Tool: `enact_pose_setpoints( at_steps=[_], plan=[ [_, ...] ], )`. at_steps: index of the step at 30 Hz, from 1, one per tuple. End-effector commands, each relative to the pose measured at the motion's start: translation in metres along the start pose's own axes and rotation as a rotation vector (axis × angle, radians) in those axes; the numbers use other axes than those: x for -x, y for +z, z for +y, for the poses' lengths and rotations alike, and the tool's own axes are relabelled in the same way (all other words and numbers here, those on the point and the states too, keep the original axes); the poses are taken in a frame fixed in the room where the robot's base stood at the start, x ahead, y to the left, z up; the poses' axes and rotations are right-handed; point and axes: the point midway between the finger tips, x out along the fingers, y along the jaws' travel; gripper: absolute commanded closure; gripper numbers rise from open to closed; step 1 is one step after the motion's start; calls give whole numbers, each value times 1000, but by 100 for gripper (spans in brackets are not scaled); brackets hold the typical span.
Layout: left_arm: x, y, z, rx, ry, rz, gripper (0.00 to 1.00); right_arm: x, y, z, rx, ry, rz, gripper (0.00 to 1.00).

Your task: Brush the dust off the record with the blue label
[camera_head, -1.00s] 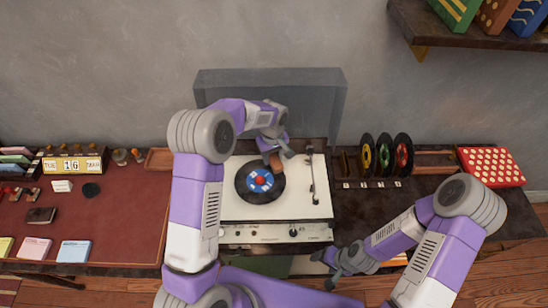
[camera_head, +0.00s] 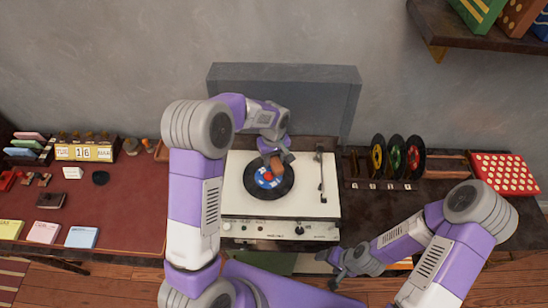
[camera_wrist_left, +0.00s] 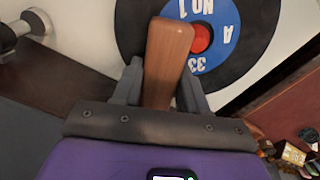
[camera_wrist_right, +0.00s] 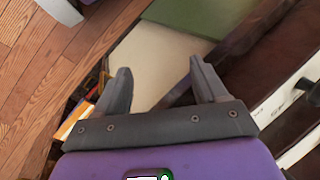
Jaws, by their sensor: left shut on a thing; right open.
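The black record (camera_head: 252,185) with the blue label lies flat on the white record player (camera_head: 300,208). Its blue label and red centre (camera_wrist_left: 200,38) show in the left wrist view. My left gripper (camera_head: 277,157) is above the record's far right part, shut on a brown wooden brush (camera_wrist_left: 168,62). The brush reaches over the record beside the red centre; its bristles are hidden, so contact cannot be told. No dust can be made out. My right gripper (camera_head: 338,276) is open and empty in front of the player, low at its right side; its spread fingers show in the right wrist view (camera_wrist_right: 158,85).
The tonearm (camera_head: 321,180) is to the right of the record. The player's grey lid (camera_head: 290,95) stands raised behind. Several records (camera_head: 396,157) stand in a rack to the right, near a red dotted box (camera_head: 503,174). A calendar (camera_head: 84,152) stands on the left desk.

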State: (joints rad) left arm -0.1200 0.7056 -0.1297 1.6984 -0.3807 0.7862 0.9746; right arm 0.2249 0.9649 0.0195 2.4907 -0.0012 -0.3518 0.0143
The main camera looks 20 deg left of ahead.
Motion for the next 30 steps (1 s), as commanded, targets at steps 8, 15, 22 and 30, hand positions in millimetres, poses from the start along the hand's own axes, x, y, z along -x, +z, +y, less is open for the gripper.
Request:
enact_pose_setpoints(
  at_steps=[8,15,22,30],
  plan=[
    [29,0,0,-1,1,1,82,19,0,-7,0,-1,2,28],
    [53,0,0,1,2,2,82,35,1,-13,0,-1,2,28],
    [59,0,0,1,0,0,82,38,1,-14,0,0,1,28],
    [62,0,0,0,1,1,82,40,2,-15,0,0,0,28]
  ],
)
